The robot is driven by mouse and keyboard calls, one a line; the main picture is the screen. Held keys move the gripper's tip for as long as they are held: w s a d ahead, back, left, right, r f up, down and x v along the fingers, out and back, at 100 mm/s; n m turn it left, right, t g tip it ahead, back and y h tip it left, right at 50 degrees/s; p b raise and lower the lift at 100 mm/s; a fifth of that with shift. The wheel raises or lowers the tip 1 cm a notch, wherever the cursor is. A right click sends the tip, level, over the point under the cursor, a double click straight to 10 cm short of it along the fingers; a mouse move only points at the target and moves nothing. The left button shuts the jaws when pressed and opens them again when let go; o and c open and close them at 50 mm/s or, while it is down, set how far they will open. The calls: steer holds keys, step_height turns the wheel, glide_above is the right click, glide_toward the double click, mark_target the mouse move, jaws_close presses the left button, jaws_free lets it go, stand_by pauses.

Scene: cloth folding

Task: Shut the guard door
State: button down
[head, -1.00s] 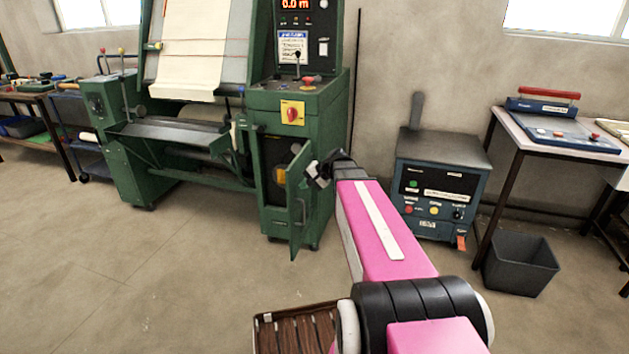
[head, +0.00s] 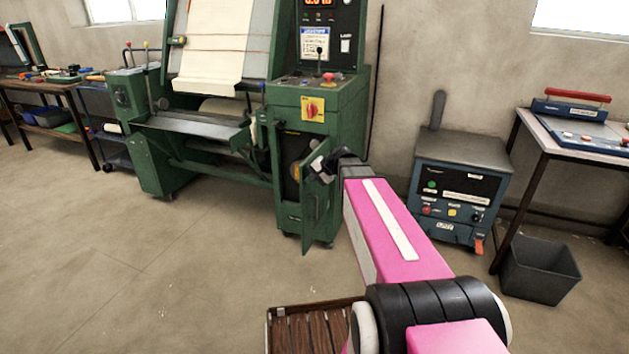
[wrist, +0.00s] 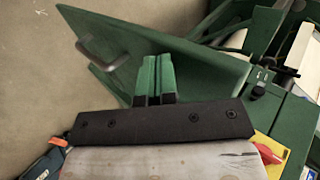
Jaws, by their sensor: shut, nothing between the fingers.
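The guard door (head: 314,214) is a green panel on the lower right cabinet of the green machine (head: 347,105). It stands open, swung out from a dark opening (head: 290,150). My gripper (head: 318,166) is at the door's upper part in the head view. In the wrist view the door (wrist: 150,45) fills the upper middle, with a grey bar handle (wrist: 100,52) on its left part. My gripper's green-padded fingers (wrist: 155,75) are shut together and empty in front of the panel. I cannot tell whether they touch it.
A blue-grey control box (head: 458,185) stands on the floor to the right. A dark bin (head: 540,270) and a table (head: 575,140) are beyond it. A slatted wooden surface (head: 310,330) is at the bottom. The floor (head: 110,260) at left is clear.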

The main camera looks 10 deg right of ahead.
steer(key=w+a+m+t+h, duration=0.35)
steer(key=w+a+m, duration=0.25)
steer(key=w+a, duration=1.05)
steer(key=w+d+m+h, duration=0.2)
steer(key=w, duration=1.6)
steer(key=shift+w+d+m, duration=0.15)
steer(key=shift+w+m, duration=0.1)
steer(key=shift+m, duration=0.05)
steer(key=shift+s+t, duration=0.1)
steer(key=shift+t, duration=0.15)
